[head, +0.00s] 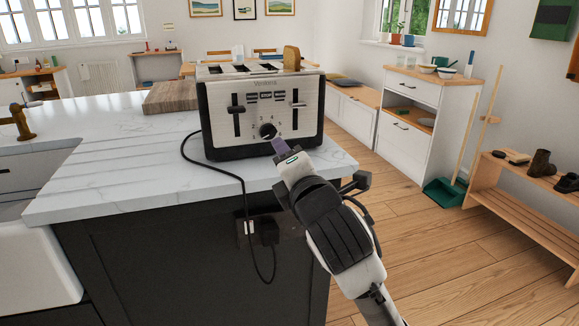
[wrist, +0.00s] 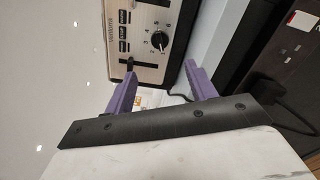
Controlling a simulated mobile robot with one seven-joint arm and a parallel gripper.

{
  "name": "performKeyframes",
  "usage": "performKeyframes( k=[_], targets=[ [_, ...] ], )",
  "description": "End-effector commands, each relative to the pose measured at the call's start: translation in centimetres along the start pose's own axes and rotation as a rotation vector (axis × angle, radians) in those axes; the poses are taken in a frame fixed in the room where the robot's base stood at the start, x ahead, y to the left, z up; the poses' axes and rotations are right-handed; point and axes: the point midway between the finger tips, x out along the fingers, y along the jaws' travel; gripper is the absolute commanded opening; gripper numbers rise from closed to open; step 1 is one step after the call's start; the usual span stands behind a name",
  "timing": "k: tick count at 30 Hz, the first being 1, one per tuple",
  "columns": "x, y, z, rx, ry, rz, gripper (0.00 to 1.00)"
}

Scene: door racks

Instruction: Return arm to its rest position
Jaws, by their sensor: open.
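My gripper (wrist: 162,88) has two purple fingers, spread apart and empty in the wrist view. I cannot tell whether the fingers touch the toaster. My arm reaches up from the bottom right of the head view, over the counter's right corner.
The marble counter (head: 110,150) has a wooden board (head: 171,96) and a black cord running over its edge to an outlet (head: 257,229). A white cabinet (head: 405,125), a green dustpan (head: 444,192) and a shoe rack (head: 528,190) stand right. The wooden floor between is clear.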

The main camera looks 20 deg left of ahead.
Motion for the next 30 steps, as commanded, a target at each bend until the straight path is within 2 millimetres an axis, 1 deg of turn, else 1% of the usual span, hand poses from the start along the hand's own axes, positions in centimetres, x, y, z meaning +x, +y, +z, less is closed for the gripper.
performKeyframes(
  k=[1, 4, 13, 14, 16, 17, 20, 21, 23, 24, 26, 27, 29, 30],
  targets=[
    [-0.4, 0.0, 0.0, 0.0, 0.0, 0.0, 0.56],
    [-0.8, 0.0, 0.0, 0.0, 0.0, -0.001, 0.56],
    [-0.8, 0.0, 0.0, -0.001, 0.001, -0.001, 0.56],
    [-0.8, 0.2, -0.2, 0.006, 0.004, 0.006, 0.56],
    [-0.5, 1.4, -0.9, 0.042, 0.017, 0.046, 0.56],
    [-0.4, 2.2, -1.4, 0.068, 0.026, 0.073, 0.56],
    [-0.1, 6.2, -3.9, 0.215, 0.083, 0.215, 0.56],
    [-0.2, 8.3, -5.2, 0.294, 0.118, 0.287, 0.56],
    [-0.7, 11.5, -7.2, 0.425, 0.185, 0.4, 0.56],
    [-1.3, 13.6, -8.4, 0.516, 0.236, 0.472, 0.56],
    [-2.4, 16.5, -10.2, 0.65, 0.319, 0.574, 0.56],
    [-3.4, 18.3, -11.2, 0.738, 0.38, 0.638, 0.56],
    [-5.1, 20.8, -12.8, 0.868, 0.482, 0.727, 0.56],
    [-6.3, 22.4, -13.7, 0.952, 0.554, 0.783, 0.56]
  ],
)
